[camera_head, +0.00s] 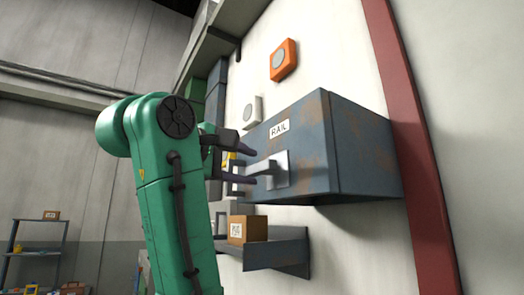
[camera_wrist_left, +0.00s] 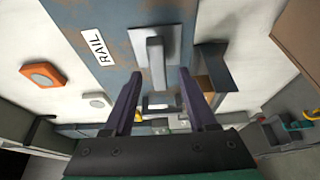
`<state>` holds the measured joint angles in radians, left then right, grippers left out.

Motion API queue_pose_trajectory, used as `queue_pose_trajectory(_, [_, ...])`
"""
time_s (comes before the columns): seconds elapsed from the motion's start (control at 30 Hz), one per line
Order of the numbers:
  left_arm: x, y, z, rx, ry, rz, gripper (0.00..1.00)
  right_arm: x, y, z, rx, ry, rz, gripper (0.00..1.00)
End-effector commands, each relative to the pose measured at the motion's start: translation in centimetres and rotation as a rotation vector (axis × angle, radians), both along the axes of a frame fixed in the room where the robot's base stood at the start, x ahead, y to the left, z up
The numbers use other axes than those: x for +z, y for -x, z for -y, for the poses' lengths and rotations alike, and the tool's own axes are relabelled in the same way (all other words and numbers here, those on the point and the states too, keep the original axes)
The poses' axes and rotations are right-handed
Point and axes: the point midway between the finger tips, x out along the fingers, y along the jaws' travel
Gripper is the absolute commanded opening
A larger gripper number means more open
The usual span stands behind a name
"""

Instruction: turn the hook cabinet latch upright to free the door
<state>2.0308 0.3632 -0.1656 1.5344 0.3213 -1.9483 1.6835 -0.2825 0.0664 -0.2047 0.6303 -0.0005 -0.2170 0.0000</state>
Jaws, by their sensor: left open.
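The blue-grey cabinet (camera_head: 340,150) labelled RAIL hangs on the wall, with rust patches. The latch (camera_head: 268,167) is a light grey bar on a square plate on its front, and lies roughly sideways, pointing left. In the left wrist view the latch (camera_wrist_left: 156,62) lies ahead of the fingers, its near end around the gap between the tips. My left gripper (camera_head: 255,167) is open, one finger above the latch and one below; I cannot tell whether either touches it. The left wrist view shows the open purple fingers (camera_wrist_left: 160,74). My right gripper is not in view.
A cardboard box (camera_head: 248,230) sits on a wall shelf (camera_head: 285,255) below the cabinet. An orange wall box (camera_head: 283,59) and a pale wall box (camera_head: 252,112) are above. A red post (camera_head: 405,130) stands right of the cabinet. A storage rack (camera_head: 35,250) is far left.

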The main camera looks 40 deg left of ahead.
Motion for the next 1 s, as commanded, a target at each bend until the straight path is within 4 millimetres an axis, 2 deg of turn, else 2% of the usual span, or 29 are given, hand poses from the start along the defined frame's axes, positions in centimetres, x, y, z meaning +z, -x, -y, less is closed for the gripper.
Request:
queue_pose_trajectory(0.03, [0.5, -1.4, -0.2, 0.002, 0.001, -0.004, 0.57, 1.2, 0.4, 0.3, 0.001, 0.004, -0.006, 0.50])
queue_pose_trajectory(0.2, [0.3, -4.7, -0.6, 0.001, 0.001, -0.001, 0.57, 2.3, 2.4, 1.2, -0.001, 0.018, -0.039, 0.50])
queue_pose_trajectory(0.33, [0.0, -5.7, -0.7, 0.001, 0.001, 0.001, 0.57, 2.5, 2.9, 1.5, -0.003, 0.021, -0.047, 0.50])
queue_pose_trajectory(0.53, [-0.1, -5.8, -0.6, 0.001, 0.001, 0.002, 0.57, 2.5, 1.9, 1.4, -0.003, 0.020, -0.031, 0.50])
queue_pose_trajectory(0.57, [-0.1, -5.8, -0.6, 0.001, 0.001, 0.002, 0.54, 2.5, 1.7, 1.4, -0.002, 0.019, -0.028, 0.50])
queue_pose_trajectory(0.7, [-0.1, -5.8, -0.6, 0.000, 0.001, 0.002, 0.00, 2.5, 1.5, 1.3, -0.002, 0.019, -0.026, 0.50])
queue_pose_trajectory(1.0, [-0.1, -5.8, -0.6, 0.000, -0.006, 0.002, 0.00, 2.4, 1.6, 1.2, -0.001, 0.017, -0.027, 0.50])
